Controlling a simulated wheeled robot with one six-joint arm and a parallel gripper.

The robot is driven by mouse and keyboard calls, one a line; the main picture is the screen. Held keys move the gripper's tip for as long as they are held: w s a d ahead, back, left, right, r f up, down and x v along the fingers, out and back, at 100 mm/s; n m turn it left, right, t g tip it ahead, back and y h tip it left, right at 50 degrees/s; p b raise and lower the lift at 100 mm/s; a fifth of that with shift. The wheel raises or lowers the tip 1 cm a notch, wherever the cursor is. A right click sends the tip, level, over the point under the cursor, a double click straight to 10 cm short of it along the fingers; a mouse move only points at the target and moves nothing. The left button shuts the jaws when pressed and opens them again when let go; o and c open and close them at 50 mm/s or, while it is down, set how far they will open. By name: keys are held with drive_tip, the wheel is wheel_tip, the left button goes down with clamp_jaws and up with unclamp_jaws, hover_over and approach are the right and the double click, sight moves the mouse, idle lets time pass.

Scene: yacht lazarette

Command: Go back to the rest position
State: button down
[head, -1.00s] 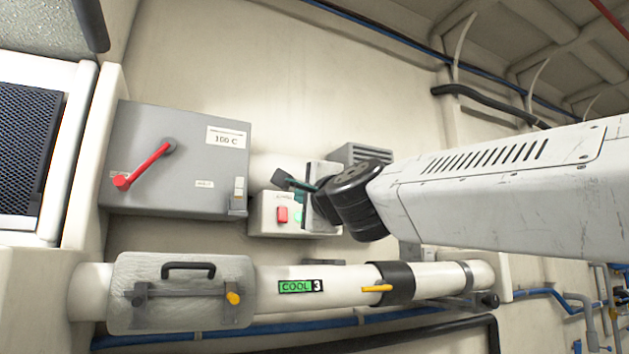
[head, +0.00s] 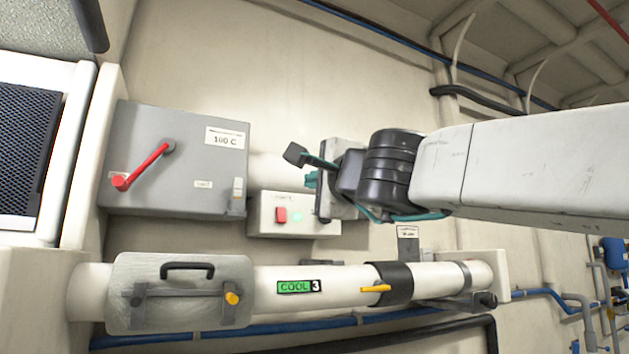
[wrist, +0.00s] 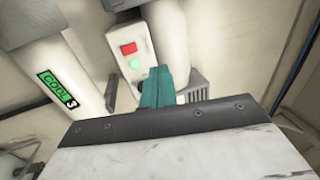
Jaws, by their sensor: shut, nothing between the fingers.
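My gripper (head: 311,179) reaches in from the right in the head view, in front of the wall and just above the right part of a white switch box. Its teal fingers are shut with nothing between them; they also show in the wrist view (wrist: 157,86). The white box has a red button (head: 281,214) and a lit green button (head: 297,217). In the wrist view the box (wrist: 128,36) lies beyond the fingers, apart from them as far as I can tell.
A grey box (head: 180,190) with a red lever (head: 142,168) and a "100 C" label hangs at left. Below runs a white pipe (head: 340,278) with a "COOL 3" label, a yellow handle (head: 376,289) and a clamped hatch (head: 215,270). Open air lies above my arm.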

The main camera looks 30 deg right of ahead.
idle(0.5)
drive_tip(key=s+a+f+n+g+y, duration=0.2)
drive_tip(key=a+f+n+g+y, duration=0.3)
drive_tip(key=f+n, duration=0.45)
drive_tip(key=s+a+f+n+g+y, duration=0.1)
drive_tip(key=a+f+n+g+y, duration=0.4)
drive_tip(key=f, duration=0.7)
drive_tip(key=s+d+f+n+g+h, duration=0.1)
drive_tip(key=s+d+f+g+h, duration=0.2)
drive_tip(key=s+f, duration=0.2)
drive_tip(key=s+d+f+n+g+h, duration=0.1)
drive_tip(key=s+d+f+g+h, duration=0.2)
drive_tip(key=f, duration=0.9)
drive_tip(key=s+d+f+n+g+h, duration=0.2)
drive_tip(key=s+d+f, duration=0.3)
drive_tip(key=s+f, duration=0.3)
drive_tip(key=shift+s+d+f+g+h, duration=0.25)
drive_tip(key=shift+s+f+g+h, duration=0.15)
drive_tip(key=shift+g+h, duration=0.2)
